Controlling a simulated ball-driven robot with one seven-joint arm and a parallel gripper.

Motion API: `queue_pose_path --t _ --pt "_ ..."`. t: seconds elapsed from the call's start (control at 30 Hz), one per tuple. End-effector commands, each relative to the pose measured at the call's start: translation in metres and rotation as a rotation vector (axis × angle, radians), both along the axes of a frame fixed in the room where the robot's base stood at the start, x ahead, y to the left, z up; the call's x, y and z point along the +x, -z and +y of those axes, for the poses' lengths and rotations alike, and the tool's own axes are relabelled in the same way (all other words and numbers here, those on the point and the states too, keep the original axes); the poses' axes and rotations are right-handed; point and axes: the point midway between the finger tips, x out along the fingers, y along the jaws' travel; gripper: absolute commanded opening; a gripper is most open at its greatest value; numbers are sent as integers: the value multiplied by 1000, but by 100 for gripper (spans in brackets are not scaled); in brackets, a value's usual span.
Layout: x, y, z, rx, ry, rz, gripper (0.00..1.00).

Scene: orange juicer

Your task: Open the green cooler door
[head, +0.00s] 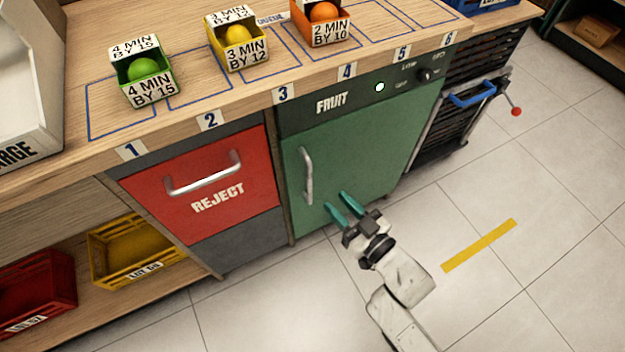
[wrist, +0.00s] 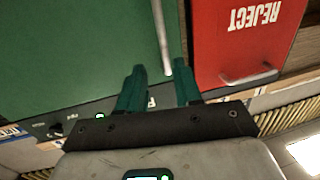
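The green cooler door (head: 360,150) is shut under the counter, below a dark panel marked FRUIT. Its silver vertical handle (head: 306,175) is near the door's left edge. My gripper (head: 337,207) is in front of the door's lower part, to the right of the handle in the head view, with its two teal fingers apart and nothing between them. In the wrist view, the green door (wrist: 75,50) fills the upper left, and the handle (wrist: 161,38) runs down toward the open gripper (wrist: 157,78). I cannot tell how far the fingertips are from the door.
Left of the cooler is a red REJECT drawer (head: 210,185) with a silver handle. On the counter (head: 185,112) stand green, yellow and orange boxes of fruit. A cart with a blue handle (head: 473,97) is at the right. The floor (head: 520,200) in front is clear.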

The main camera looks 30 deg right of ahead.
Motion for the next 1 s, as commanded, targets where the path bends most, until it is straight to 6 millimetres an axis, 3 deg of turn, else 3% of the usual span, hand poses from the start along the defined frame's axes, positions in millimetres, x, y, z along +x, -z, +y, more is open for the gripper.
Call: queue_pose_path --t 0.23,0.7,1.0 --pt "16 0 8 6 -20 -24 34" --pt "92 1 22 4 -18 -22 34" --pt "105 0 25 5 -18 -19 34"
